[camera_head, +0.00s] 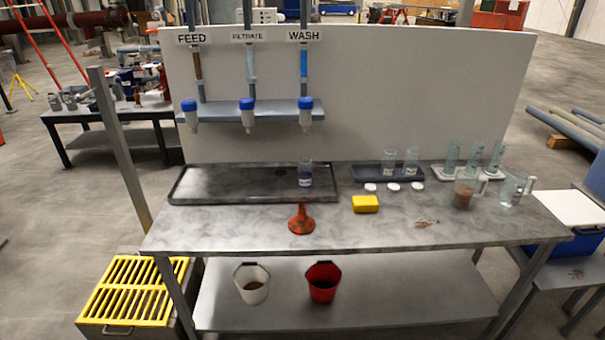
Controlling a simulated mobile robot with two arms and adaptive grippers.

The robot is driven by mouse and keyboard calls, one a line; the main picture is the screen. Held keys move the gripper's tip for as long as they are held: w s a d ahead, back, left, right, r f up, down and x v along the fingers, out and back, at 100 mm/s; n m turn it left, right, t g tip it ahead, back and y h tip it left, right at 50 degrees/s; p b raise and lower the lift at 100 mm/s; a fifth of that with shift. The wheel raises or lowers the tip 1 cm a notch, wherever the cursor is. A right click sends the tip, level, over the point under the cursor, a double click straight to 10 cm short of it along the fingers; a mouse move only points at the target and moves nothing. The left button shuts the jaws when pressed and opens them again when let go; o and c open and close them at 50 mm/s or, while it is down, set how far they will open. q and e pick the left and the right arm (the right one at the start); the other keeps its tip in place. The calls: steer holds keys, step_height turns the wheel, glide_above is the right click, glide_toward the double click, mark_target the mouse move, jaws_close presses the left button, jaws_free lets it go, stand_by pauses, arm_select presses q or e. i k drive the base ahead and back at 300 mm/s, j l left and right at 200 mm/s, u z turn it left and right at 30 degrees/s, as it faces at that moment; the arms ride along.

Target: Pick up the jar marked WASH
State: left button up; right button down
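A clear jar (305,174) with a small dark blue label stands upright in a dark shallow tray (235,196) on the bench, below the WASH sign (304,35). The print on its label is too small to read. Two more clear jars, a left one (388,164) and a right one (411,162), stand in a dark rack (368,173) further right; their labels are also unreadable. Neither of my grippers shows in the head view.
An orange funnel (301,221) and a yellow sponge-like block (365,204) lie in front of the jars. A shelf (240,112) with blue-capped outlets overhangs the tray. The bench front is mostly clear.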

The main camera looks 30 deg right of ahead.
mark_target(305, 168)
steer(key=l, duration=0.75)
steer(key=i+l+z, duration=0.1)
steer(key=l, duration=0.65)
